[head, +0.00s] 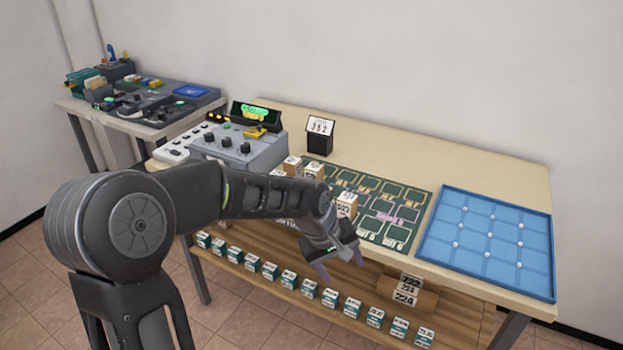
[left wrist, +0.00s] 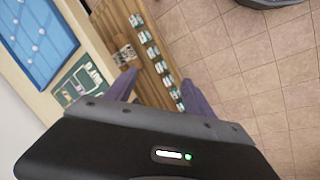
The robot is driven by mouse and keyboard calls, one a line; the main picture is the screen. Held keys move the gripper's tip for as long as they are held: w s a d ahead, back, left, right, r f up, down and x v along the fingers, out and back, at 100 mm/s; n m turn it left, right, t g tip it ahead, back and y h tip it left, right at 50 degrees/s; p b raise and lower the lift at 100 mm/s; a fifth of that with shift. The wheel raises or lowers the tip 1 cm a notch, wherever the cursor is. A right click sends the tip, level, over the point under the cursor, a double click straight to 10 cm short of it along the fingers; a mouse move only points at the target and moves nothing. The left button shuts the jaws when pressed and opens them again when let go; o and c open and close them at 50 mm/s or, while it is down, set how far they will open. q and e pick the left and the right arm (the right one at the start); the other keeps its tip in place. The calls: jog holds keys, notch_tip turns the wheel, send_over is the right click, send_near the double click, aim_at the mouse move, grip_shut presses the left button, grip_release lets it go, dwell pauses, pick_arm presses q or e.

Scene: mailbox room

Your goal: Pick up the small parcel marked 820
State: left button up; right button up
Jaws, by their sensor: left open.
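I cannot read 820 on any parcel. Small brown parcels with white labels stand on the table near the green board: two (head: 314,170) behind my left arm, and one or more (head: 346,206) just beyond my left wrist, partly hidden. On the lower shelf, a brown parcel (head: 425,301) carries labels that seem to read 224. My left gripper (head: 341,264) is open and empty, pointing down at the table's front edge, above the row of small boxes on the shelf. Its two fingers also show in the left wrist view (left wrist: 163,93), with the shelf between and beyond them. My right gripper is out of view.
A blue tray (head: 548,255) with white knobs lies on the table's right end. A green slotted board (head: 405,236), a black 352 sign (head: 320,136) and a grey console (head: 238,150) share the tabletop. Small white-green boxes (head: 329,298) line the wooden shelf.

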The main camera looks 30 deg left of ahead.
pick_arm(q)
jog(key=s+d+f+m+h, duration=0.1)
jog(key=s+d+f+m, duration=0.3)
jog(key=f, duration=0.5)
jog(key=s+d+f+m+h, duration=0.1)
jog(key=s+d+f+m, duration=0.1)
jog(key=d+f, duration=0.65)
jog(key=s+d+f+g, duration=0.1)
jog(key=s+d+f, duration=0.1)
jog(key=s+f, duration=0.4)
jog(key=s+d+f+m+g, duration=0.1)
jog(key=s+f, duration=0.5)
jog(key=s, duration=0.6)
jog(key=shift+d+m+g, duration=0.3)
jog(key=shift+d+g, duration=0.25)
jog(key=shift+g, duration=0.05)
jog(key=shift+w, duration=0.1)
